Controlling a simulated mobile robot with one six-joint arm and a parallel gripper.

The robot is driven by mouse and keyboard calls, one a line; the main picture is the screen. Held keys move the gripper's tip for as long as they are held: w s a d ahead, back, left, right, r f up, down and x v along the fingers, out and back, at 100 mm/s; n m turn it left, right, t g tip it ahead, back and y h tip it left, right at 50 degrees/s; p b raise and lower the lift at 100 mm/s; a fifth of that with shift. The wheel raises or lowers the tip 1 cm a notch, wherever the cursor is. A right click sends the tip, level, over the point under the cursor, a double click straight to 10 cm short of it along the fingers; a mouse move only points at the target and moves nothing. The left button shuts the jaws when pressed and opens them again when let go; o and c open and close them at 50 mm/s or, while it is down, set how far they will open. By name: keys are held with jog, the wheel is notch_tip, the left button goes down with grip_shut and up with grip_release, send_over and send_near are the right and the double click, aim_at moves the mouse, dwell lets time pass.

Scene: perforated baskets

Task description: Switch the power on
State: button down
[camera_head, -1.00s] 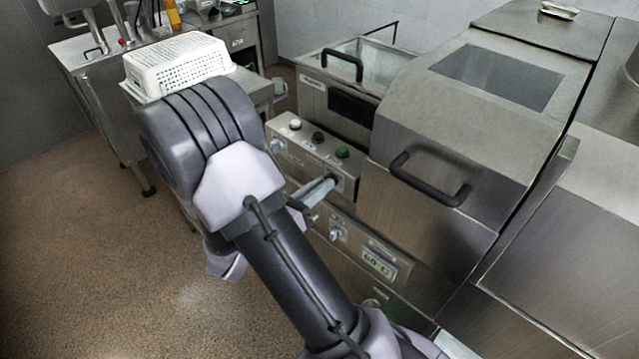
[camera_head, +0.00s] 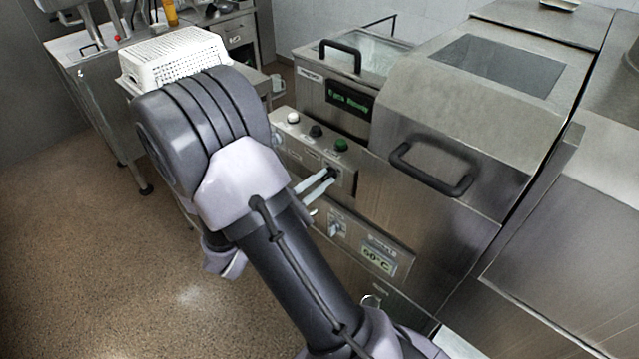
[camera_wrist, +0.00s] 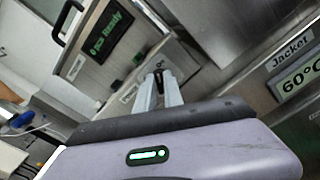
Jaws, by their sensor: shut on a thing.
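My gripper (camera_head: 328,179) reaches the front control panel of the steel machine, its two pale fingers closed on a small dark switch knob (camera_head: 333,172). In the wrist view the fingers (camera_wrist: 158,85) meet at the knob (camera_wrist: 158,73), which they mostly hide. The knob's exact angle cannot be told. A dark display (camera_head: 350,101) above the panel is lit with green text ending in "Ready"; it also shows in the wrist view (camera_wrist: 108,35). White, black and green buttons (camera_head: 341,145) sit along the panel's top.
A lower knob (camera_head: 333,230) and a "60°C" jacket display (camera_head: 379,257) are below the panel. A black-handled lid (camera_head: 432,170) stands close on the right. A white perforated basket (camera_head: 172,57) rests on a table at the back left. The floor at left is clear.

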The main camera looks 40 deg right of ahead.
jog(key=shift+f+m+b, duration=0.1)
jog(key=shift+m+b, duration=0.35)
jog(key=shift+m, duration=0.65)
jog(key=c, duration=1.5)
grip_release()
jog(key=shift+o, duration=0.2)
jog(key=s+a+p, duration=0.1)
jog(key=a+p, duration=0.3)
jog(key=a, duration=1.3)
jog(key=shift+s+a, duration=0.2)
jog(key=shift+s, duration=0.05)
